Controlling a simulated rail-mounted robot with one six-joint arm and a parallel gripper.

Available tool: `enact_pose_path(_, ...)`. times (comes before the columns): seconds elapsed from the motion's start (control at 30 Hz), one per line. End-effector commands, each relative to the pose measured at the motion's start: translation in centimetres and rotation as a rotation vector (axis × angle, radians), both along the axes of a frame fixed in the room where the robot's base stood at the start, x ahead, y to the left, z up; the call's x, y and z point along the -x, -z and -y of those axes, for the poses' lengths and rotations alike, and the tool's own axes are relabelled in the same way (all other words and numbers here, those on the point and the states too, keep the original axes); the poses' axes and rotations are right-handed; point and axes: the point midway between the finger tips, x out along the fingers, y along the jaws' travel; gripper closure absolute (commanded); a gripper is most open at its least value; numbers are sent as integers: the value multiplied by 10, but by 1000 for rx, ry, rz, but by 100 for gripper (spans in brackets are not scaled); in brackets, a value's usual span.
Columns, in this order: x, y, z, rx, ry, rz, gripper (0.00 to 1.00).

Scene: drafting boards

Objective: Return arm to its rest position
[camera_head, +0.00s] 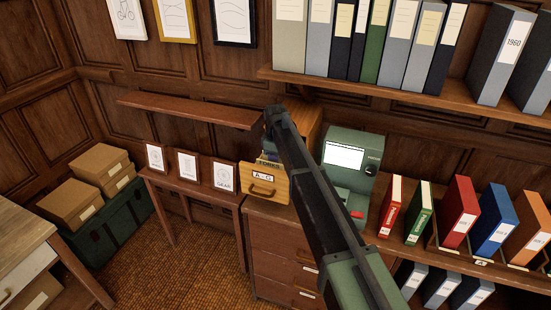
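My arm (318,195) reaches from the bottom right up to a dark joint (277,118) in front of the wooden card cabinet (308,122). I cannot make out my gripper or its fingers; they seem hidden behind the arm. The arm crosses in front of the cabinet and of the wooden chest of drawers below it. A card drawer (262,188) labelled A-G stands pulled out, with dark folders or cards in its top, just left of the arm.
A green machine (349,160) with a white screen stands close right of the arm. Binders stand on the upper shelf (400,91), and books on the lower right shelf. Three framed cards (188,166) stand on a small table at left. Boxes (98,163) sit on a green trunk.

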Motion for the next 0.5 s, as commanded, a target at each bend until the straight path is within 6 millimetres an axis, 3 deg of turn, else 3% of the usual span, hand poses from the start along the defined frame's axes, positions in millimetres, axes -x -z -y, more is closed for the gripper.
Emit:
enact_pose_path(0.1,0,-1,0,0,0,0,74)
enact_pose_path(0.2,0,-1,0,0,0,0,85)
enact_pose_path(0.37,0,-1,0,0,0,0,85)
enact_pose_path(0.5,0,-1,0,0,0,0,100)
